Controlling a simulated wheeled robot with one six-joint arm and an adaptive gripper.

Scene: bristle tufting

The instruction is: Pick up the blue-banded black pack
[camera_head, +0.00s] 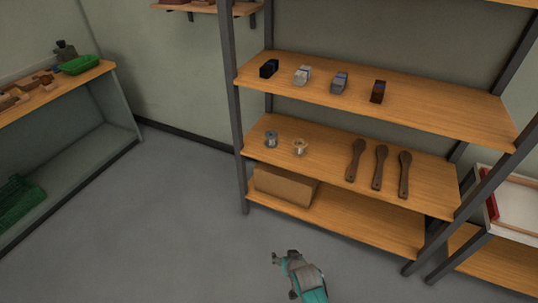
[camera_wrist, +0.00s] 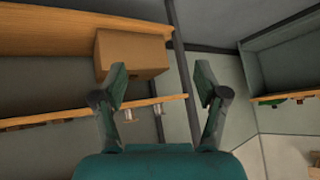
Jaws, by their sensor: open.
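The black pack (camera_head: 268,69) with a dark blue tint stands at the left end of the rack's upper shelf (camera_head: 440,108); its band is too small to make out clearly. To its right stand a whitish pack (camera_head: 302,75), a grey-blue pack (camera_head: 339,82) and a dark reddish-brown pack (camera_head: 377,91). My gripper (camera_head: 283,276) is low in front of the rack, far from the packs. In the wrist view its two fingers (camera_wrist: 160,75) are spread with nothing between them. I cannot make out the black pack in the wrist view.
The middle shelf holds two spools (camera_head: 270,139) and three wooden brush-like handles (camera_head: 378,167). A cardboard box (camera_head: 284,186) sits on the bottom shelf and in the wrist view (camera_wrist: 132,52). Dark rack posts (camera_head: 235,110) stand at the shelf ends. Floor (camera_head: 170,220) at left is clear.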

